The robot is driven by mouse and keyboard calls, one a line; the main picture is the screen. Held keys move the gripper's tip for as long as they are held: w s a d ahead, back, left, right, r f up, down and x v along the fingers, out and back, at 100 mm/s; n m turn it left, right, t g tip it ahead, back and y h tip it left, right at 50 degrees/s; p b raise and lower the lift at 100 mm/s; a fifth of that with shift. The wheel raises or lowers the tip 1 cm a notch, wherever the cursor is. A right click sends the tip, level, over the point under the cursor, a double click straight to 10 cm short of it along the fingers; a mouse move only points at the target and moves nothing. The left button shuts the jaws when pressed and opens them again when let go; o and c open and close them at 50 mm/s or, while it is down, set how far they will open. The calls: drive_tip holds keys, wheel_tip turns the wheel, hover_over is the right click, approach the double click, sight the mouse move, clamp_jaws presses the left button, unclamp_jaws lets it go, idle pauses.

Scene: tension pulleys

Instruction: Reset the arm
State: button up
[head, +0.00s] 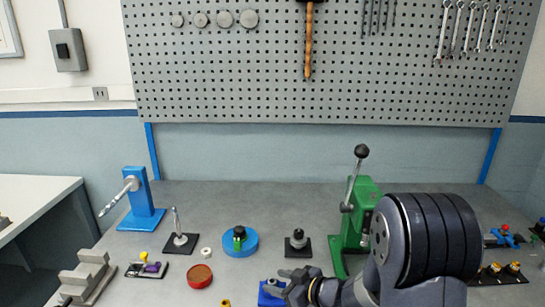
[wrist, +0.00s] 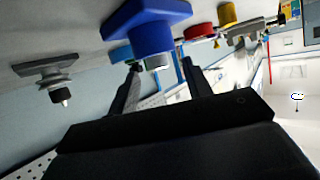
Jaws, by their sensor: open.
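My arm (head: 428,240) reaches in from the lower right in the head view, its dark ribbed joint large in front of the bench. My gripper (head: 286,282) is low over the front of the bench, beside a blue block (head: 268,298) that is partly cut off by the frame edge. In the wrist view, which is tilted and upside down, my gripper's two dark fingers (wrist: 160,78) are spread apart. The blue block (wrist: 145,28) with a pale round part lies just beyond them. No object is visibly held; contact with the block cannot be told.
A green lever press (head: 362,215) stands behind my arm. A black-based pulley stand (head: 298,245), a blue disc (head: 240,243), a red round dish (head: 200,276) and a blue lever stand (head: 141,200) sit on the grey bench (head: 260,200). Grey stepped blocks (head: 88,276) are at left. The back strip is clear.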

drive_tip(key=shift+w+a+f+b, duration=0.4)
drive_tip(key=shift+a+f+b, duration=0.05)
drive_tip(key=shift+b, duration=0.05)
drive_tip(key=shift+s+f+b, duration=0.1)
drive_tip(key=shift+f+b, duration=0.2)
drive_tip(key=shift+b, duration=0.15)
drive_tip(key=shift+s+d+r+p, duration=0.15)
drive_tip(key=shift+r+p, duration=0.25)
drive_tip(key=shift+r, duration=0.35)
drive_tip(key=shift+f+b, duration=0.75)
drive_tip(key=shift+b, duration=0.3)
drive_tip(key=shift+r+p, duration=0.4)
drive_tip(key=shift+r, duration=0.2)
drive_tip(key=shift+f, duration=0.1)
